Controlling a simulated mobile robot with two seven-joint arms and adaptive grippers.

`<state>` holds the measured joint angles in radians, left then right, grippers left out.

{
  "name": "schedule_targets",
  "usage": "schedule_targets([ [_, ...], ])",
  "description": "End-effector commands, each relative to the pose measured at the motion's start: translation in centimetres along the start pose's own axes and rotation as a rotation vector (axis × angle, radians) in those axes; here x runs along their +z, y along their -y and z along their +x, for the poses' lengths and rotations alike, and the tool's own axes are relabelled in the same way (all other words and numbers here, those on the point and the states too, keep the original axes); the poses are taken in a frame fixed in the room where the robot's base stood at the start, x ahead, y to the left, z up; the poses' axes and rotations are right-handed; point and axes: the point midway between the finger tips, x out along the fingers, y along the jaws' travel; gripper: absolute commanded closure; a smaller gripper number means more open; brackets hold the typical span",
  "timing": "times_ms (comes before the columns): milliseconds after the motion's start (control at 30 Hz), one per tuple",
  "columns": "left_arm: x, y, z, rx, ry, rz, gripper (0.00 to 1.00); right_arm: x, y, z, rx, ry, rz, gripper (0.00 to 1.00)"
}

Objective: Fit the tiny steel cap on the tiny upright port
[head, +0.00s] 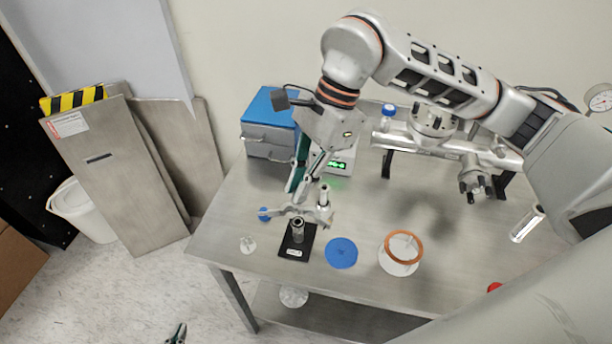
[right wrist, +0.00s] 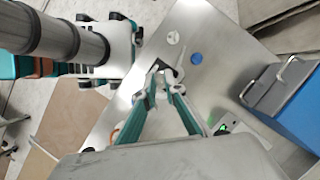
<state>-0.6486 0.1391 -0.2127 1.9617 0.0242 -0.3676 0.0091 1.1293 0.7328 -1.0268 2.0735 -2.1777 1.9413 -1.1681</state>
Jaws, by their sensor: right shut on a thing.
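My right gripper (head: 298,203) reaches down over the table's front left part. It is shut on a small steel piece, taken to be the cap, mostly hidden between the fingertips. In the right wrist view its fingers (right wrist: 160,69) meet at their tips. A short upright steel port (head: 298,232) stands on a black base plate (head: 294,252), just below the fingertips. I cannot tell whether cap and port touch. A steel fitting with another upright tube (head: 323,196) is right beside the fingertips. My left gripper (head: 177,334) shows only partly, off the table at the bottom edge.
A blue disc (head: 341,253), a white dish with a copper ring (head: 404,247) and a small clear piece (head: 248,244) lie near the front edge. A blue knob (head: 263,214) is left of the base. A blue-topped box (head: 268,106) and a steel pipe assembly (head: 398,138) stand behind.

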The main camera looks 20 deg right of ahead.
Motion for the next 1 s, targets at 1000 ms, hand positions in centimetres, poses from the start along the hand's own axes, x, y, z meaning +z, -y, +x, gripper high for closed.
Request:
schedule_targets([
  [1000, 4.0, -0.7, 1.8, 0.005, 0.02, -0.003, 1.0, -2.3, 0.0, 5.8, 0.002, 0.0, -0.005, 1.0],
])
